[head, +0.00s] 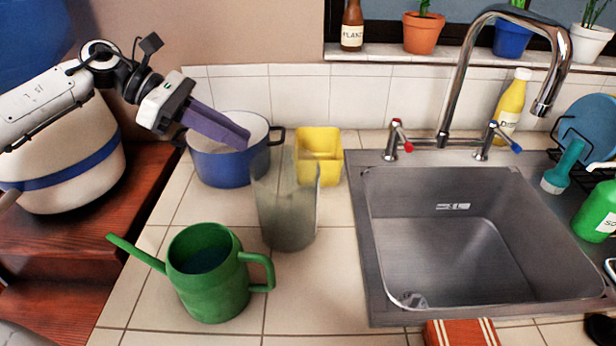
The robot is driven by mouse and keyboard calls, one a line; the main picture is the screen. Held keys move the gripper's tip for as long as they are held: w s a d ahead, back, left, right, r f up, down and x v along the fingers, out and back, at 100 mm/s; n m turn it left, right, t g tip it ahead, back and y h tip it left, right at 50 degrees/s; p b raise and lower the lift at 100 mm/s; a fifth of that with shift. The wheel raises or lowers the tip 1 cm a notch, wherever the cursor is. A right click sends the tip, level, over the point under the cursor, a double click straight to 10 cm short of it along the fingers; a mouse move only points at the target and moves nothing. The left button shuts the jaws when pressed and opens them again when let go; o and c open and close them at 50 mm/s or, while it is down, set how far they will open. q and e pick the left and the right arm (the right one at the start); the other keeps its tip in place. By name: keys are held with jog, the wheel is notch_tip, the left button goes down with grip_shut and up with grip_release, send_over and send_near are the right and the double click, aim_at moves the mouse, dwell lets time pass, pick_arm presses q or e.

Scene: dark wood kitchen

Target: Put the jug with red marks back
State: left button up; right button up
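A clear, greyish see-through jug (287,210) stands on the tiled counter just left of the sink. No red marks can be made out on it from here. My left gripper (238,138) reaches in from the upper left, over the blue pot. Its purple fingers point right and down, with their tips up and left of the jug's rim and seemingly apart from it. The fingers overlap in this view, so their gap is hidden. My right gripper is not in view.
A blue pot (222,168) and yellow container (319,170) stand behind the jug, and a green watering can (207,285) in front-left. The sink (450,220) with its tall tap (460,75) is right. Potted plants line the windowsill (450,54).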

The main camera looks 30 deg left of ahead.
aim_at(280, 156)
pick_arm(q)
jog(key=x, duration=0.3)
jog(key=p+x, duration=0.1)
jog(key=x, duration=0.2)
jog(key=d+r+p+x, duration=0.1)
jog(key=x, duration=0.2)
jog(key=shift+s, duration=0.1)
jog(key=shift+d+f, duration=0.1)
jog(key=shift+f, duration=0.2)
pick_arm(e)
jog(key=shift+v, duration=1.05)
pick_arm(q)
jog(key=shift+c, duration=0.4)
grip_shut()
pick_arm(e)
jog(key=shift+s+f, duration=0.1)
pick_arm(q)
jog(key=shift+r, duration=0.15)
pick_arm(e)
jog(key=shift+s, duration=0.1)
